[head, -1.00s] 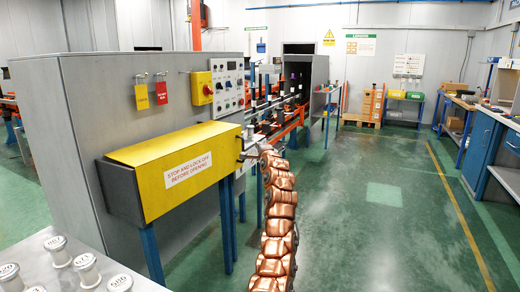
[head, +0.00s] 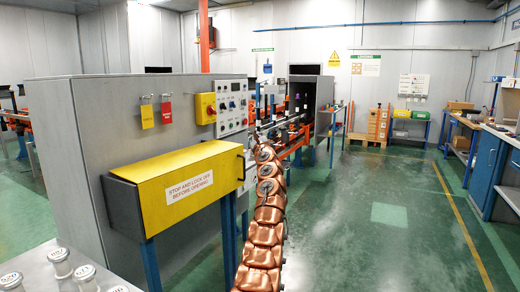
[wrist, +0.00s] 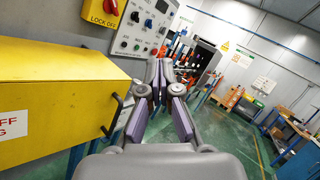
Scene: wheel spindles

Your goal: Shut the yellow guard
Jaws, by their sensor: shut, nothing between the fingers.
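The yellow guard (head: 190,180) is a long box-like cover on the front of the grey machine, with a white sign reading to stop and lock off before opening. In the head view its yellow top and front lie over a grey housing, and no gap shows. The guard also fills the left of the wrist view (wrist: 60,75), with a dark bar handle (wrist: 113,115) on its right end. My gripper (wrist: 160,80) is shut and empty, to the right of the handle and apart from it. In the head view my copper-coloured arm hides most of the gripper.
A control panel (head: 231,107) with a red lock-off switch (head: 206,108) is above the guard. Red and yellow tags hang on the machine. Several spindles (head: 59,262) stand on a grey table at the lower left. Green floor (head: 390,215) is clear on the right, with blue benches beyond.

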